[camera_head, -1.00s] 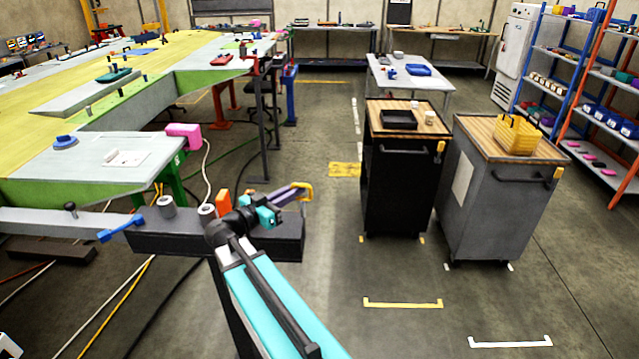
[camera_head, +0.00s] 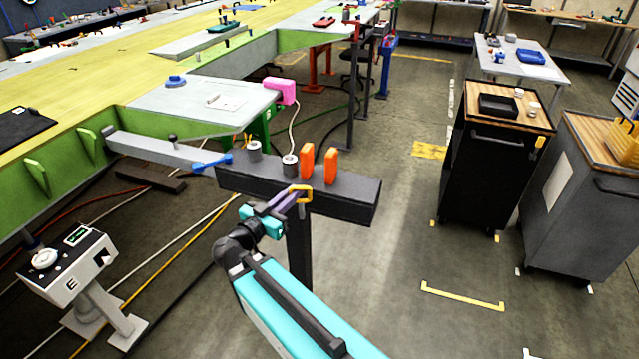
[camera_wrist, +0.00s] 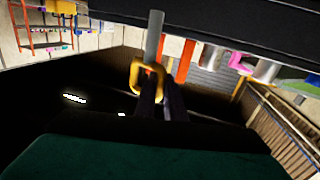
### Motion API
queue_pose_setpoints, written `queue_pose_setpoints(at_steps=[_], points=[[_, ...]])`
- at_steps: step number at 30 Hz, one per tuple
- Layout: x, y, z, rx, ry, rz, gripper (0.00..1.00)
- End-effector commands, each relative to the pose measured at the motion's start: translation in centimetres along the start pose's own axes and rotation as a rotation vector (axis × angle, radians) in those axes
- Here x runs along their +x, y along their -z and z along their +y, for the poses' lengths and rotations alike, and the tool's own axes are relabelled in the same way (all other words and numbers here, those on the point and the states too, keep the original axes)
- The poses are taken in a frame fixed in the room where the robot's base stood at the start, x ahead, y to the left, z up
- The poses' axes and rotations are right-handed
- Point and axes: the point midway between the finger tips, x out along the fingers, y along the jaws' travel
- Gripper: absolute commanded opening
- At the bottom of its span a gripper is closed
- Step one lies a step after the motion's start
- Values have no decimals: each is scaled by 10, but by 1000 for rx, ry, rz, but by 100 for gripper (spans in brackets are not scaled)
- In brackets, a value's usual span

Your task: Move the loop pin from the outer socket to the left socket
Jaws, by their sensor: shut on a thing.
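The loop pin, a yellow loop (camera_head: 304,190) on a grey shaft, is held in my gripper (camera_head: 288,201) in front of the dark beam's near side. In the wrist view, my dark fingers (camera_wrist: 161,90) are shut on the loop (camera_wrist: 134,78), and the bare grey shaft (camera_wrist: 155,36) sticks out, clear of any socket. The wrist picture looks upside down. Two grey cylindrical sockets stand on the beam: the left one (camera_head: 254,152) and another (camera_head: 290,166) to its right. Their openings are too small to see into. Which is called outer I cannot tell.
Two upright orange pieces (camera_head: 331,166) stand on the dark beam (camera_head: 345,197), right of the sockets. A blue-handled piece (camera_head: 212,163) is at its left end. A control box (camera_head: 75,265) stands at lower left. Dark and grey carts stand right, with clear floor before them.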

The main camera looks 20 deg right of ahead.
Motion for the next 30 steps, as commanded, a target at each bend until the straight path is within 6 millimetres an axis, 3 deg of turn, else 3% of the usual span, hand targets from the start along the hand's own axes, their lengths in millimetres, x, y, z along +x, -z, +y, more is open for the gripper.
queue_pose_setpoints(at_steps=[3,8,30], points=[[-22,-6,-11,-1,47,0,0],[-35,-9,-18,-1,74,0,0],[-36,-10,-19,0,79,0,0]])
